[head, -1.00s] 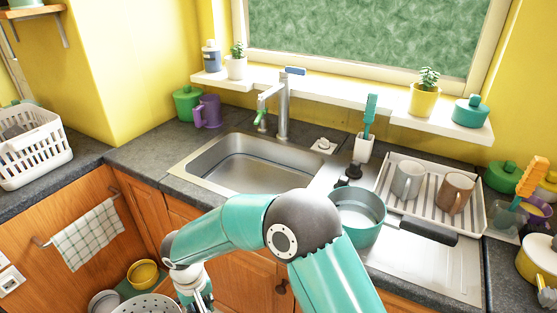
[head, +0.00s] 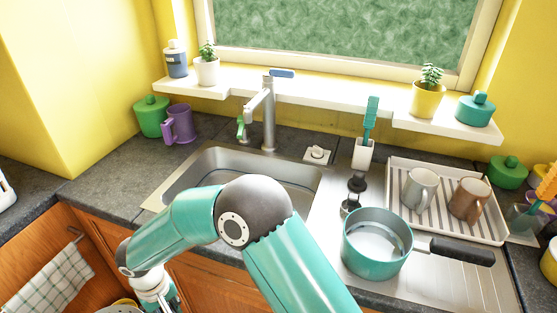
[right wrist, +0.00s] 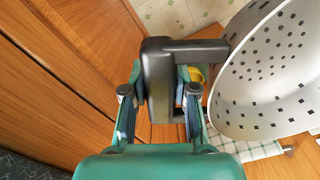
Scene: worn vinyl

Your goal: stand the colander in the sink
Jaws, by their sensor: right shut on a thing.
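The colander (right wrist: 272,75) is a light grey bowl with dark square holes and a black loop handle (right wrist: 158,72). My right gripper (right wrist: 158,103) is shut on that handle in the right wrist view, with the bowl hanging to the right, tilted on its side. In the head view my right gripper (head: 165,298) is low at the bottom left, in front of the cabinets and below counter height; its fingertips are cut off. The steel sink (head: 222,158) is set in the counter beyond my arm, which hides part of its front. The basin looks empty where seen. My left gripper is not in view.
A teal saucepan (head: 376,258) stands on the drainboard right of the sink, its black handle pointing right. A dish rack (head: 398,170) with two mugs is behind it. The tap (head: 268,115) rises behind the basin. A checked towel (head: 50,277) hangs at the left.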

